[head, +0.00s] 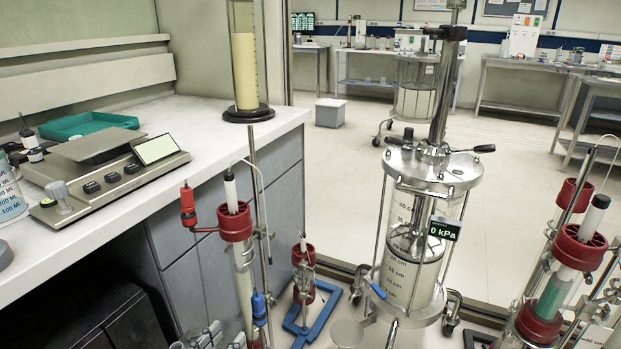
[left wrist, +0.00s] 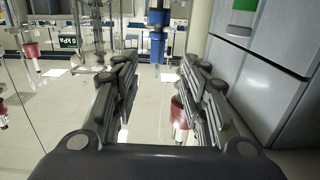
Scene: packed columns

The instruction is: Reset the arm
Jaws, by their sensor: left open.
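My left gripper (left wrist: 158,62) is open in the left wrist view. Its two dark, jointed fingers stand apart on either side, and nothing is held between them. A blue fitting (left wrist: 158,42) on a column shows beyond the fingertips, in line with the gap. A red collar (left wrist: 180,112) shows lower down, partly hidden by the right-hand finger. In the head view I cannot clearly make out the left gripper among the grey parts at the bottom edge. My right gripper is in neither view.
A packed column with a red cap (head: 235,222) and another at right (head: 580,247) stand near a steel vessel (head: 425,215). The bench (head: 215,135) at left holds a balance (head: 115,170) and a green tray (head: 88,126). Open floor (head: 510,190) lies behind the vessel.

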